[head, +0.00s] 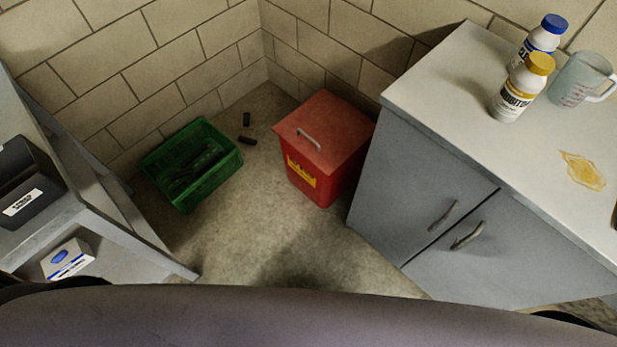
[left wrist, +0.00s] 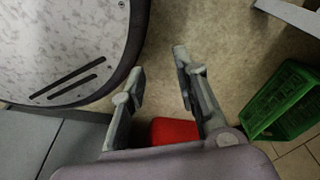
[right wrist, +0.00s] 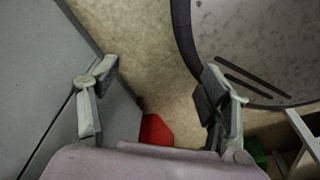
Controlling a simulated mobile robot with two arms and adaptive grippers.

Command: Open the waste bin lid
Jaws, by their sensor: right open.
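The red waste bin (head: 325,184) stands on the floor near the wall corner, left of the grey cabinet. Its red lid (head: 338,122) lies shut on top, with a pale handle (head: 309,138) near the front left edge. A yellow label is on its front. My left gripper (left wrist: 158,65) is open and empty, its fingers partly spread; part of the red bin (left wrist: 172,132) shows beyond it. My right gripper (right wrist: 160,72) is open wide and empty; a bit of the red bin (right wrist: 155,130) shows below its fingers. Neither gripper shows in the head view.
A green crate (head: 192,165) and small dark pieces (head: 247,130) lie on the floor left of the bin. The grey cabinet (head: 420,180) carries bottles (head: 521,88), a measuring jug (head: 580,78) and a yellow spill (head: 583,170). A shelf unit (head: 90,225) stands at left. Floor before the bin is clear.

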